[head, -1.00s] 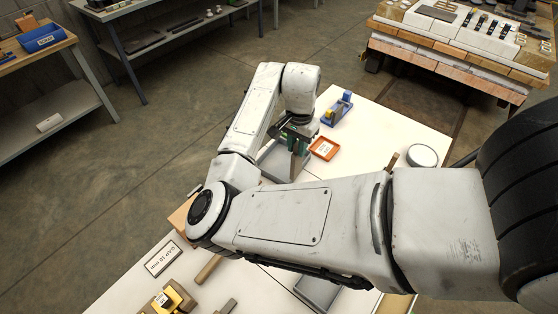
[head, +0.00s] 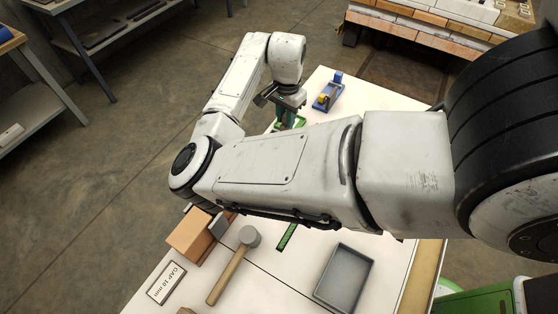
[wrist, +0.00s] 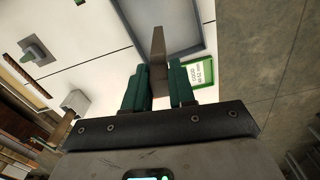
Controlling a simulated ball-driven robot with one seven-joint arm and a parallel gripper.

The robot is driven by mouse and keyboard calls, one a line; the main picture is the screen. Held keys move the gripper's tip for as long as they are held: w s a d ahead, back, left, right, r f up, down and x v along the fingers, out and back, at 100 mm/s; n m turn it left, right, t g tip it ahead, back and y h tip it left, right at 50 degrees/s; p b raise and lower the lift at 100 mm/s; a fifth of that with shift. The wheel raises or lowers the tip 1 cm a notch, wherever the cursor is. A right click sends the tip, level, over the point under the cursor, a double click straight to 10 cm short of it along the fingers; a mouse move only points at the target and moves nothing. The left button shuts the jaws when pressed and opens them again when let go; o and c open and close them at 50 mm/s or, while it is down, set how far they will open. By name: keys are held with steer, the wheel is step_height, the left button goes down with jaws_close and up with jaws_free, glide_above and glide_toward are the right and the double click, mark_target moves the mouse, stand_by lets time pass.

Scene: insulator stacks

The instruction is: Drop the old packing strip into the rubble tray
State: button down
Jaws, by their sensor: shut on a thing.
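My gripper (wrist: 158,88) is shut on a brown-grey strip (wrist: 158,50), which sticks out beyond the green fingers in the wrist view. In the head view, my gripper (head: 288,112) is over the far part of the white table, and the strip cannot be made out there. In the wrist view, the strip's end overlaps the inside edge of a grey tray (wrist: 207,38); its height over the tray is unclear. Another grey tray (head: 343,278) lies empty on the near part of the table. I cannot tell which tray is the rubble tray.
A green-edged card reading GOOD (wrist: 198,74) lies beside the grey tray. A blue fixture (head: 326,97) stands past my gripper. A mallet (head: 229,272), a brown block (head: 190,236) and a GAP 10 mm sign (head: 166,283) are on the near table. My arm hides the table's middle.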

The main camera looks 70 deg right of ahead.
step_height(320, 180, down, 4)
steer(key=shift+r+b, duration=0.15)
steer(key=shift+b, duration=1.05)
steer(key=c, duration=0.9)
jaws_free()
steer(key=shift+o, duration=0.2)
step_height(320, 180, up, 11)
steer(key=shift+f+b, duration=0.1)
steer(key=shift+b, duration=0.5)
steer(key=shift+s, duration=0.1)
